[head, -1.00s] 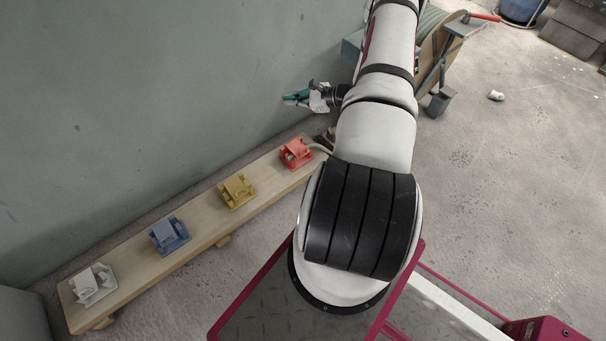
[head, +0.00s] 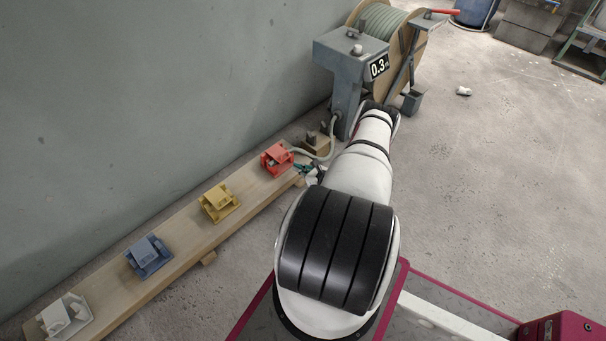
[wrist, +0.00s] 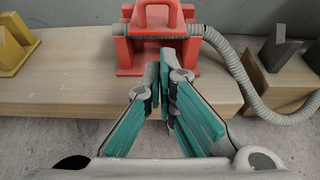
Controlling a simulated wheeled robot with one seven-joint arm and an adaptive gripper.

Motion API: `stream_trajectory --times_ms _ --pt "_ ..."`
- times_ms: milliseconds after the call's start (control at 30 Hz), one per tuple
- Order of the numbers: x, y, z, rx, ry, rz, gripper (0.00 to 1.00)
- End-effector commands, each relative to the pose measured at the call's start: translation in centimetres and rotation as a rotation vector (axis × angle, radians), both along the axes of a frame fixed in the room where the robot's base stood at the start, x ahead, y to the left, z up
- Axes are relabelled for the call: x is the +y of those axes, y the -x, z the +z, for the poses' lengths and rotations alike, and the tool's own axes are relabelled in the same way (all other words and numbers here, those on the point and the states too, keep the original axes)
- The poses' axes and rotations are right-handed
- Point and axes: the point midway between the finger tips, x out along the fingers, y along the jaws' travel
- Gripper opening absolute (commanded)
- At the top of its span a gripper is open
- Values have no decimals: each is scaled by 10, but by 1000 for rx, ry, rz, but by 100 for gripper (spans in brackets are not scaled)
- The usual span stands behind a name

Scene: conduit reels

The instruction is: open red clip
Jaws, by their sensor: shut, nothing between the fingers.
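The red clip (head: 277,158) sits at the right end of the wooden board, with the grey conduit (head: 322,155) running into it from the right. In the wrist view the red clip (wrist: 155,40) stands straight ahead, with a red loop handle (wrist: 158,14) on top and the conduit (wrist: 235,70) passing across it under the handle. My gripper (wrist: 167,68) has green-padded fingers brought together with nothing held. Its tips are just in front of the clip and overlap its lower front; whether they touch I cannot tell. In the head view my gripper (head: 304,168) is small, beside the clip's right side.
Yellow (head: 218,202), blue (head: 149,256) and white (head: 65,317) clips stand along the wooden board (head: 187,248) by the wall. A grey reel stand (head: 345,85) marked 0.3 is behind the clip. Open floor lies to the right.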

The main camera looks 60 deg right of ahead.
Motion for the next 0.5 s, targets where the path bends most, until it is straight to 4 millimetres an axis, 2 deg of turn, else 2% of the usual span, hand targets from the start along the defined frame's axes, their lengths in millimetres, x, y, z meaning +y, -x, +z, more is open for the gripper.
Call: stream_trajectory --times_ms 200,500 --pt "-8 -32 -13 0 2 3 0" --pt "-11 -46 -16 0 1 1 0"
